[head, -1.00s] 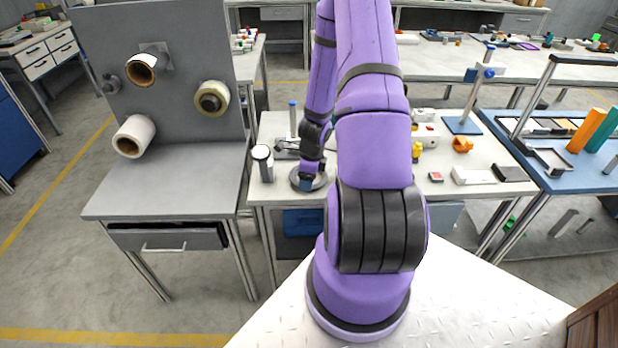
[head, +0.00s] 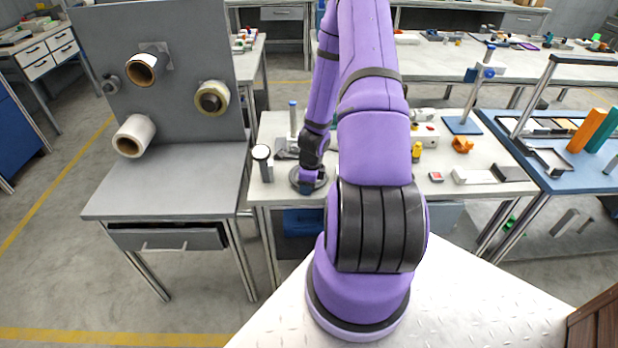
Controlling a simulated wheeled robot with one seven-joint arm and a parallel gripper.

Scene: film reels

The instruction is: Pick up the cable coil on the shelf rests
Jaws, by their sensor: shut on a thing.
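A round dark grey ring-like thing (head: 321,183), seemingly the cable coil, is at the left part of the middle white table. My gripper (head: 306,187) is at the end of my purple arm, right at this round thing and overlapping it in the picture. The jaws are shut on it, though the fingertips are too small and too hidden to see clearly. I cannot tell whether the round thing touches the tabletop or is held just above it.
A white-topped cylinder (head: 262,160) stands close to the left of my gripper, and a blue-capped post (head: 293,118) stands behind it. A grey board (head: 190,60) with several rolls rises at left. Orange (head: 462,145) and yellow (head: 416,152) parts lie right of my arm.

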